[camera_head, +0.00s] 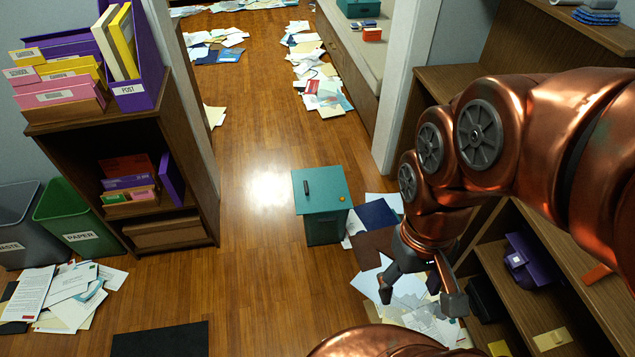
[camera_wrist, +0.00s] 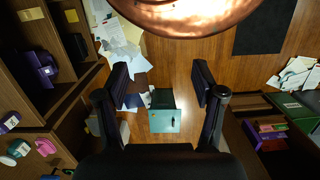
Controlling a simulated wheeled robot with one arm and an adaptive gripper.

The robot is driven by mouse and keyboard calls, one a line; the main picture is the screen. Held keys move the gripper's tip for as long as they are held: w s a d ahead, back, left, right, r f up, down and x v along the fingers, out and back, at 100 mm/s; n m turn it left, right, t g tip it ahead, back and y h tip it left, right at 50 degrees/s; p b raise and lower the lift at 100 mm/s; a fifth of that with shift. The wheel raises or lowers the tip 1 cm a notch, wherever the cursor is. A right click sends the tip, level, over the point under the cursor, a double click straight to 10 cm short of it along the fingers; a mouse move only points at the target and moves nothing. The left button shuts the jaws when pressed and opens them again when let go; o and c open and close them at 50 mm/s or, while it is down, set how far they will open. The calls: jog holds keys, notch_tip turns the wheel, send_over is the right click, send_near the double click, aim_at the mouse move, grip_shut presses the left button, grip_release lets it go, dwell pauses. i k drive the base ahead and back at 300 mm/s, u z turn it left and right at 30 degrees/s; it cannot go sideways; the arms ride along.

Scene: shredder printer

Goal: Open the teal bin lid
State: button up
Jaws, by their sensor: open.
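The teal bin (camera_head: 325,228) stands on the wooden floor in the middle of the head view. Its lid (camera_head: 322,192) is shut flat on top, with a dark handle near the left edge and a small orange-yellow spot at the right. My gripper (camera_head: 421,290) is open and empty, to the right of the bin and nearer the camera, above papers. In the wrist view the gripper (camera_wrist: 160,80) shows two dark fingers spread wide. The lid (camera_wrist: 165,122) lies beyond them, apart from both, with its dark handle visible.
A brown shelf unit (camera_head: 122,190) with files stands left, beside a green paper bin (camera_head: 78,215) and a grey bin (camera_head: 20,222). Open shelves (camera_head: 540,290) stand close on the right. Loose papers (camera_head: 402,300) lie beside the teal bin. The floor (camera_head: 240,270) left of it is clear.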

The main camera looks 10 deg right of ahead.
aim_at(320, 189)
jog(key=u, duration=0.35)
jog(key=i, duration=0.8)
jog(key=u, duration=0.5)
